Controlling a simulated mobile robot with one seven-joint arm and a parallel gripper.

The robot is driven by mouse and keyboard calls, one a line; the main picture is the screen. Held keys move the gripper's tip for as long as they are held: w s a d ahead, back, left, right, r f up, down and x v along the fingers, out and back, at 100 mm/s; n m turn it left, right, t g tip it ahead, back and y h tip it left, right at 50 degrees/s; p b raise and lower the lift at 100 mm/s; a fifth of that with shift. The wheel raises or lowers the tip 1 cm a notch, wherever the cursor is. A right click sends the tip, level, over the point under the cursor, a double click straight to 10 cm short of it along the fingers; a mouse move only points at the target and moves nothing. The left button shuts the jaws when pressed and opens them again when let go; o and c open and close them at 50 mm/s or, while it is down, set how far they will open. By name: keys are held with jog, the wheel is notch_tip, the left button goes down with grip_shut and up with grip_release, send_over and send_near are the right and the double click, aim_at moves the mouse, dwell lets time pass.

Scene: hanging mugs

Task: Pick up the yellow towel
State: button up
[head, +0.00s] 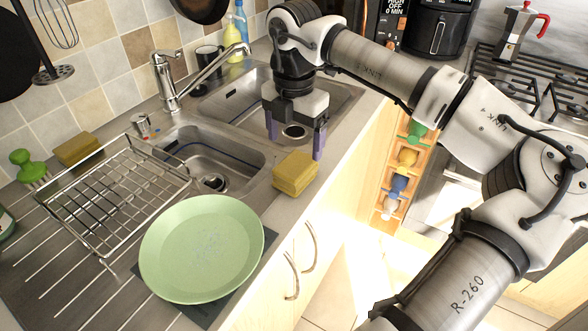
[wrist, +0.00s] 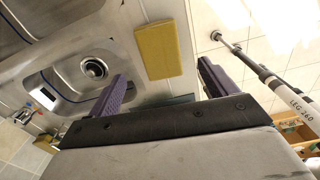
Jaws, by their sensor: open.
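The yellow towel (head: 295,173) is a folded, block-like stack on the counter's front edge, just right of the small sink basin. It also shows in the wrist view (wrist: 165,50), beyond the fingers and between them in the picture's width. My gripper (head: 295,142) is open and empty, with purple fingers pointing down.
A green plate (head: 202,248) lies on a dark mat at the front. A wire dish rack (head: 115,195) stands left of it. The faucet (head: 185,80) rises behind the sink. Another yellow-brown block (head: 77,149) and a green brush (head: 30,168) sit at the far left.

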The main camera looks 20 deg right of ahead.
aim_at(293, 166)
notch_tip(293, 166, down, 3)
jog(key=shift+r, duration=0.1)
jog(key=f, duration=0.1)
jog(key=f+p, duration=0.2)
jog(key=f, duration=0.1)
jog(key=shift+s+a, duration=0.25)
jog(key=shift+a, duration=0.05)
jog(key=shift+f, duration=0.6)
jog(key=c, duration=1.1)
notch_tip(293, 166, up, 20)
jog(key=p, duration=0.9)
